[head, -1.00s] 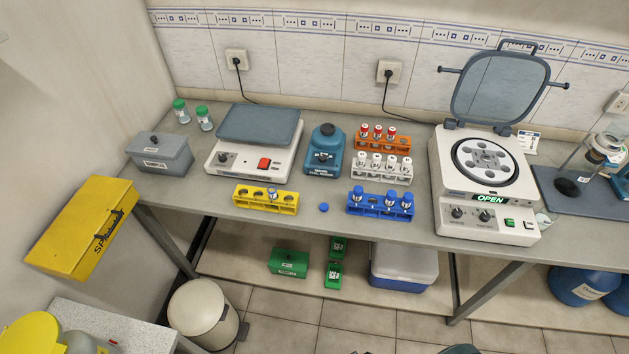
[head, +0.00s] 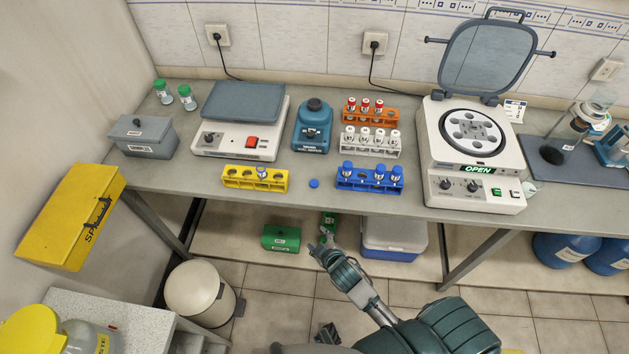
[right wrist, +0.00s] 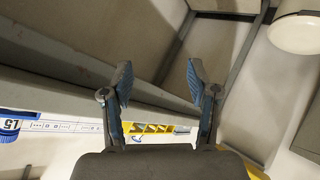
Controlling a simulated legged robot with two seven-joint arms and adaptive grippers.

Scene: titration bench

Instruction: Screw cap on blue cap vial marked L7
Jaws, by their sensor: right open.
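A loose blue cap (head: 314,183) lies on the bench between the yellow rack (head: 228,182) and the blue rack (head: 352,186). An uncapped vial (head: 262,172) stands in the yellow rack; its label is too small to read. Several blue-capped vials (head: 380,172) stand in the blue rack. My right gripper (head: 325,241) is open and empty, in front of and below the bench edge. In the right wrist view its two fingers (right wrist: 158,80) are spread, with the yellow rack (right wrist: 150,128) beyond them. A dark piece at the bottom of the head view may be my left gripper; I cannot tell.
Orange (head: 370,117) and white (head: 370,151) racks hold red- and white-capped vials. A vortex mixer (head: 312,130), a scale (head: 240,140) and an open centrifuge (head: 470,170) stand on the bench. A green box (head: 281,239) and a cooler (head: 394,240) are below. The bench's front strip is mostly clear.

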